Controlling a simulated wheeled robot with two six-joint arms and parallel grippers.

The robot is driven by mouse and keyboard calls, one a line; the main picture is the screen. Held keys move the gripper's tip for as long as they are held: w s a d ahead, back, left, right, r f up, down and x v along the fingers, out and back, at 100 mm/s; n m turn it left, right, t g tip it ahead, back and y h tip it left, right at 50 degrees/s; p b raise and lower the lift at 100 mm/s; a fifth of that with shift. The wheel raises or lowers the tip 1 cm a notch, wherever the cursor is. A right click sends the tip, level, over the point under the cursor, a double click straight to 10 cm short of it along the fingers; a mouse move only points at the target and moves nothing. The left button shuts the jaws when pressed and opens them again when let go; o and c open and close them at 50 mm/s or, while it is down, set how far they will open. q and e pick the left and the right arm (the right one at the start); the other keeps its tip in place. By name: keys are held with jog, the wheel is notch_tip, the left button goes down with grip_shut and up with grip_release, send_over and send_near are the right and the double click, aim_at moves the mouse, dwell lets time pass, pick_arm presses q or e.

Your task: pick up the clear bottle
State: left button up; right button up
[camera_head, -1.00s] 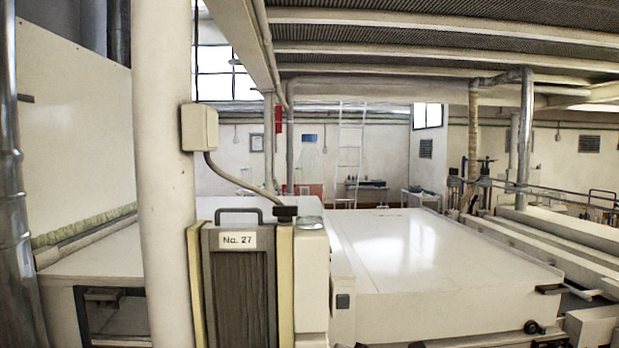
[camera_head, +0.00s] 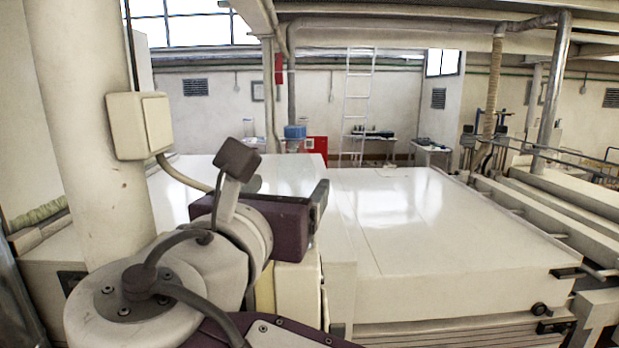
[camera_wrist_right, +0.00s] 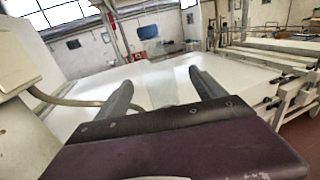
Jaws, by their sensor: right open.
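The clear bottle (camera_head: 295,143) has a see-through body and a blue cap, and stands upright beyond my right gripper in the head view. Its lower part is hidden there by the gripper. In the right wrist view the bottle (camera_wrist_right: 157,72) shows faintly, its body in line with the gap between the fingers. My right gripper (camera_head: 279,183) is open, and its two fingers (camera_wrist_right: 160,80) also show in the wrist view with nothing clamped. I cannot tell whether the bottle is inside the jaws or just beyond them. My left gripper is not in view.
A cream post (camera_head: 90,120) with a switch box (camera_head: 140,125) stands close on the left. A wide white machine top (camera_head: 430,225) is clear on the right. A grey cable (camera_wrist_right: 75,102) runs left of the fingers in the wrist view.

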aim_at(290, 177)
jog(key=shift+x, duration=0.75)
jog(key=shift+s+a+r+p, duration=0.2)
jog(key=shift+s+r+p, duration=0.1)
jog(key=shift+s+p, duration=0.15)
jog(key=shift+s+a+r+p, duration=0.2)
jog(key=shift+s+r+p, duration=0.1)
jog(key=shift+s, duration=0.15)
jog(key=shift+w+d+f, duration=0.1)
jog(key=shift+w, duration=0.2)
jog(key=p+x, duration=0.1)
jog(key=x, duration=0.4)
jog(key=p+x, duration=0.1)
jog(key=x, duration=0.1)
jog(key=shift+w+f+p, duration=0.3)
jog(key=shift+s, duration=0.55)
jog(key=shift+w, duration=0.35)
jog(key=c, duration=1.3)
jog(key=shift+f, duration=0.1)
grip_shut()
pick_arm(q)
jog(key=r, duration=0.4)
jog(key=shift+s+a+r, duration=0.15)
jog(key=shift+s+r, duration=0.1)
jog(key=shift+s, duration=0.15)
